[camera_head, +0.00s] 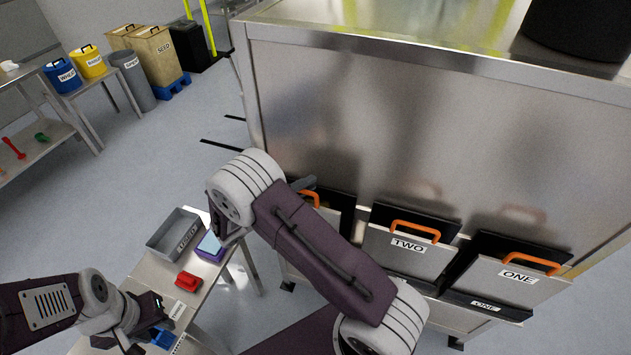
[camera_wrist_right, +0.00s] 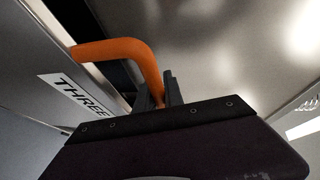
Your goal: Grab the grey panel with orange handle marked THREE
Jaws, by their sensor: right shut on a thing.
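In the right wrist view, the grey panel marked THREE (camera_wrist_right: 60,60) stands at the left with its white label (camera_wrist_right: 77,92). Its orange handle (camera_wrist_right: 125,50) sticks out from it. My right gripper (camera_wrist_right: 158,95) is shut on the handle's near end. In the head view, my right arm hides most of that panel and the gripper; a bit of the orange handle (camera_head: 312,197) shows past the arm. My left gripper (camera_head: 146,322) is low at the left, over the small table, beside a blue object; its jaw opening is not clear.
Panels TWO (camera_head: 405,247) and ONE (camera_head: 520,280), with orange handles, sit in slots on the steel vessel (camera_head: 430,140). The small table (camera_head: 150,270) holds a grey bin (camera_head: 175,234), a purple box (camera_head: 210,248) and a red item (camera_head: 188,281). Clear floor lies behind it.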

